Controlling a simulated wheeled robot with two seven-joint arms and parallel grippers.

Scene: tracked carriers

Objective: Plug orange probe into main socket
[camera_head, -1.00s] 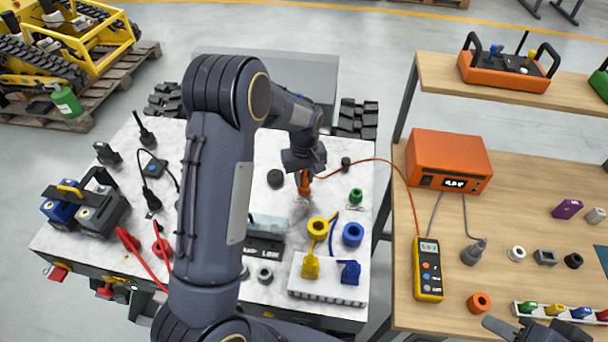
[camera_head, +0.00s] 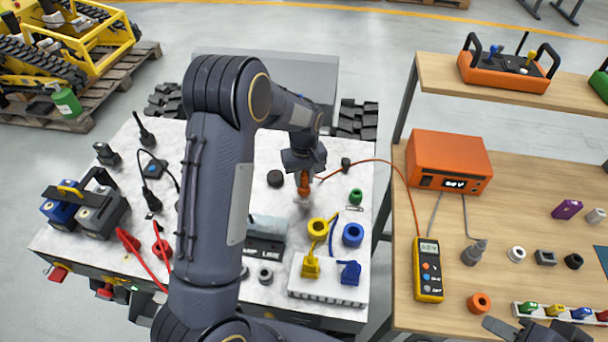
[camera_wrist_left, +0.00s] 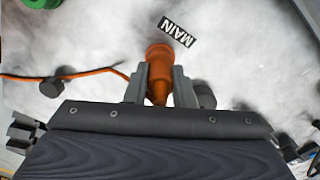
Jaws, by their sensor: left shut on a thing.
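My left gripper (camera_head: 304,178) is shut on the orange probe (camera_head: 304,190) over the white marbled top of the carrier (camera_head: 270,150). In the left wrist view, the probe (camera_wrist_left: 158,62) stands between the two grey fingers (camera_wrist_left: 158,88). The MAIN label (camera_wrist_left: 178,31) lies just beyond its orange end. The main socket itself is not distinguishable; the probe and fingers cover the surface beside the label, so I cannot tell whether the probe is seated. My right gripper (camera_head: 530,331) shows only partly at the bottom right edge, its jaws unclear.
A green plug (camera_head: 355,196), yellow ring (camera_head: 318,228), blue ring (camera_head: 353,234) and black knob (camera_head: 275,178) stand nearby.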

